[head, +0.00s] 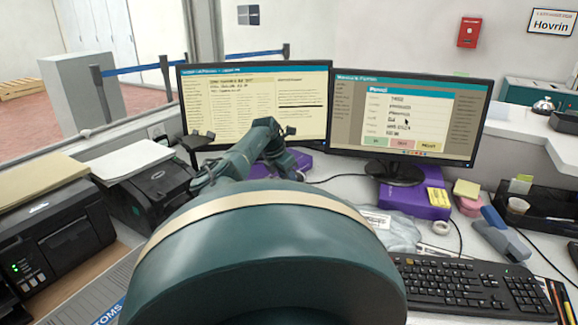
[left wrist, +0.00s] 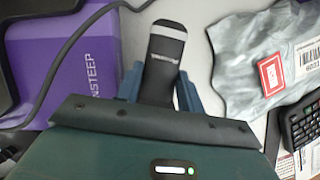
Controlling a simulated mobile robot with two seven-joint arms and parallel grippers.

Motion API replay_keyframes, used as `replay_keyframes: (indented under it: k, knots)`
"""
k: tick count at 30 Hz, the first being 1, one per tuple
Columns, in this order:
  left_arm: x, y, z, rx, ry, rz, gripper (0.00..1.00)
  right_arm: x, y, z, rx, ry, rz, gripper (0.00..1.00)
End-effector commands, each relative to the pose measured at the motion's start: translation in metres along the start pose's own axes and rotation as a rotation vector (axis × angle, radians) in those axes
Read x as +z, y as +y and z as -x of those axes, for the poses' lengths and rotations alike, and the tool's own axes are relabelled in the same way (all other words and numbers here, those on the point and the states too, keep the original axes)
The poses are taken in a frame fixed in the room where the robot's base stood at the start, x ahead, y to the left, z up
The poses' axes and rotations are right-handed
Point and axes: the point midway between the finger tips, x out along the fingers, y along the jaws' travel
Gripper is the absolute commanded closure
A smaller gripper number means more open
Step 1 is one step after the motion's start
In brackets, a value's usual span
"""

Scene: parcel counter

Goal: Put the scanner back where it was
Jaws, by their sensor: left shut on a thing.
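In the left wrist view my left gripper (left wrist: 160,92) is shut on a dark device with white bands, which looks like the scanner (left wrist: 164,45). The fingers press on both sides of it, and its far end points up in the picture. The lower part of it is hidden by the gripper body. In the head view my own arm fills the middle and hides the left gripper and the scanner. My right gripper is in neither view. I cannot make out a scanner holder for certain.
A purple box (left wrist: 75,55) lies left of the scanner, a grey plastic parcel (left wrist: 240,60) right of it. Two monitors (head: 258,100) (head: 410,115) stand behind. The keyboard (head: 470,285) and a blue-grey stapler-like item (head: 500,235) are at right, printers (head: 55,240) (head: 155,190) at left.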

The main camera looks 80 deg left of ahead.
Motion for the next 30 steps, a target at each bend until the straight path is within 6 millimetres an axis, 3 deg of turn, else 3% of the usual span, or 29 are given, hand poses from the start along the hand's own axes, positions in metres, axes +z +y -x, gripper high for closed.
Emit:
replay_keyframes:
  k: [5,6,14,23,26,30]
  knots:
    - [-0.001,0.0,-0.003,0.001,-0.001,0.0,0.9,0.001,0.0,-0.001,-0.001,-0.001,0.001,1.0]
    - [-0.001,0.0,-0.003,0.001,0.0,0.0,0.61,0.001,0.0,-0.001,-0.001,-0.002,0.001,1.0]
    - [-0.001,0.0,-0.003,0.001,0.0,0.0,0.41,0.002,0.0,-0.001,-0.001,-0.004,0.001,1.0]
    - [0.001,0.0,0.0,0.0,-0.001,-0.001,0.41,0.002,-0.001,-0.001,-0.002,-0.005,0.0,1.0]
    - [0.005,0.0,0.011,0.001,-0.003,-0.001,0.41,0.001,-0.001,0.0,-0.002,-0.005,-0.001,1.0]
    - [0.004,0.001,0.042,0.003,0.003,-0.002,0.41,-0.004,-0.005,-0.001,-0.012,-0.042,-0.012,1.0]
